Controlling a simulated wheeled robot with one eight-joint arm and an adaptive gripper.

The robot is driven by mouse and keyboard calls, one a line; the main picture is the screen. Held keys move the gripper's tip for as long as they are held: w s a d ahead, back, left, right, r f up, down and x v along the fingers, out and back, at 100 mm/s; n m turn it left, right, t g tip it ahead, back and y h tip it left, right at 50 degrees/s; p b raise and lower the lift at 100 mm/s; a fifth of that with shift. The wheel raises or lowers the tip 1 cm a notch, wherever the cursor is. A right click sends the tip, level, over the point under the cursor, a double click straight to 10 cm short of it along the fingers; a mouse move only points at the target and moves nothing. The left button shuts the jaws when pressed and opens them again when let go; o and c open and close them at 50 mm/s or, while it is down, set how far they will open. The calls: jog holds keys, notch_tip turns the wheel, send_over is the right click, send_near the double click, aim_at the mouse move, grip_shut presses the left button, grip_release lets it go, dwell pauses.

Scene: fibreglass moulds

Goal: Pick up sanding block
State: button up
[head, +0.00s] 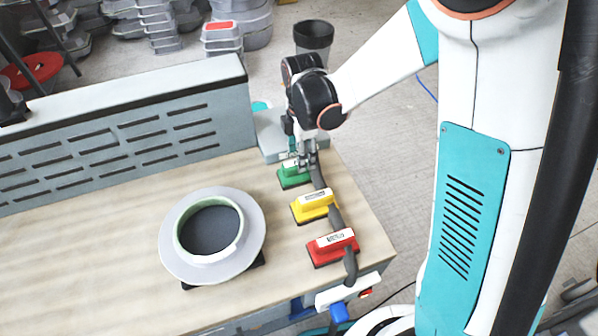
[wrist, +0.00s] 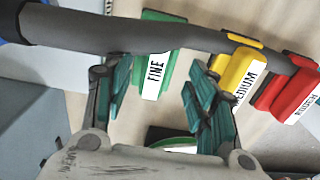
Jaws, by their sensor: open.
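Three sanding blocks stand in a row near the right edge of the wooden table: a green one (head: 294,177), a yellow one (head: 312,206) and a red one (head: 332,248). My gripper (head: 306,158) is at the green block, pointing down. In the wrist view my gripper (wrist: 156,82) is open, with teal-padded fingers apart. The green block, labelled FINE (wrist: 155,75), shows between and beyond the fingertips. The yellow block (wrist: 236,72) and the red block (wrist: 288,90) lie to the right. I cannot tell whether the fingers touch the green block.
A grey ring-shaped mould (head: 178,258) sits left of the blocks. A slotted grey panel (head: 110,140) runs along the back. A dark grey tube (wrist: 130,36) crosses above the blocks in the wrist view. Bare tabletop (head: 75,265) lies at left.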

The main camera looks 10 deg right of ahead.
jog(key=f, duration=0.1)
jog(key=f+b, duration=0.1)
jog(key=f, duration=0.2)
jog(key=shift+w+a+f+b, duration=0.15)
jog(key=shift+a+f+b, duration=0.15)
jog(key=shift+f, duration=0.1)
grip_shut()
jog(key=shift+r, duration=0.1)
notch_tip(320, 180, up, 20)
jog(key=p, duration=0.5)
jog(key=c, duration=1)
grip_release()
